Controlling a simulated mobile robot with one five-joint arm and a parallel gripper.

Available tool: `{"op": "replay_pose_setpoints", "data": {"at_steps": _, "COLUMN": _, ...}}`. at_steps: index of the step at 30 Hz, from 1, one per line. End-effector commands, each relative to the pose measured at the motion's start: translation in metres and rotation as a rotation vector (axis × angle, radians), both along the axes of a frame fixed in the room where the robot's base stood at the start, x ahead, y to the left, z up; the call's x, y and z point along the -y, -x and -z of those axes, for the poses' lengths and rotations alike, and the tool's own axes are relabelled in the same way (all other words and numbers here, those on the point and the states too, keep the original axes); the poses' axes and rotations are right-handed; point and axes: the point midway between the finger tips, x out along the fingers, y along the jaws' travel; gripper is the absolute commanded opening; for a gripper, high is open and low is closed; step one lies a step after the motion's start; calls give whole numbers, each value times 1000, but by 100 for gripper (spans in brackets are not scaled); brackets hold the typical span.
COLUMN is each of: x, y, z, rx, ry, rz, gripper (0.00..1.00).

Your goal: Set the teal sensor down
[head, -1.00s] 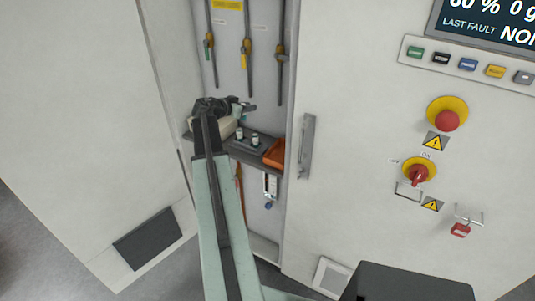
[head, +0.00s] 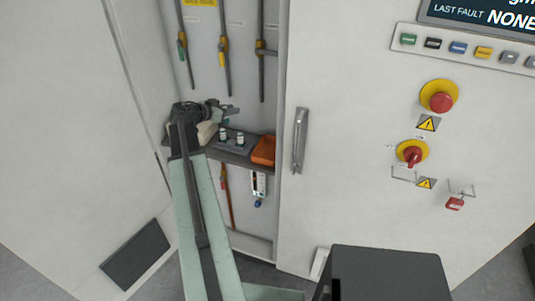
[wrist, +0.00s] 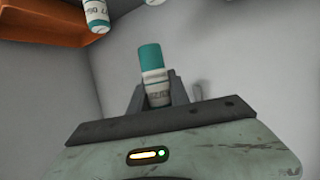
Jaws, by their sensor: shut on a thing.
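The teal sensor (wrist: 152,72), a small cylinder with a teal cap and a white printed body, stands between the fingers of my gripper (wrist: 155,94) in the wrist view. My gripper is shut on it. In the head view my gripper (head: 222,112) is in the open cabinet bay, just above the grey shelf (head: 215,152). The held sensor is too small to make out clearly there. Two similar teal-and-white sensors stand on the shelf, a left one (head: 223,136) and a right one (head: 240,139). Similar sensors also show at the top edge of the wrist view (wrist: 96,12).
An orange bin (head: 264,151) sits at the shelf's right end. Several probes hang on the back wall above, including a yellow-marked one (head: 224,55). A cabinet door with a handle (head: 300,140) bounds the bay on the right. A pale object (head: 206,132) lies below my gripper.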

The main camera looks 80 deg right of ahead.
Motion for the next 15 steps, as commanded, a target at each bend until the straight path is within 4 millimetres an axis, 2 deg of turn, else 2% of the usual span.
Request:
{"op": "replay_pose_setpoints", "data": {"at_steps": 1, "x": -12, "y": 29, "z": 4, "rx": 0, "ry": 0, "rz": 42, "gripper": 0}}
{"op": "replay_pose_setpoints", "data": {"at_steps": 3, "x": -25, "y": 66, "z": 6, "rx": -1, "ry": 1, "rz": 104, "gripper": 0}}
{"op": "replay_pose_setpoints", "data": {"at_steps": 6, "x": -42, "y": 108, "z": 9, "rx": -1, "ry": 2, "rz": 179, "gripper": 0}}
{"op": "replay_pose_setpoints", "data": {"at_steps": 10, "x": -56, "y": 139, "z": 10, "rx": 0, "ry": 3, "rz": 238, "gripper": 0}}
{"op": "replay_pose_setpoints", "data": {"at_steps": 15, "x": -58, "y": 146, "z": 11, "rx": 0, "ry": 3, "rz": 253, "gripper": 0}}
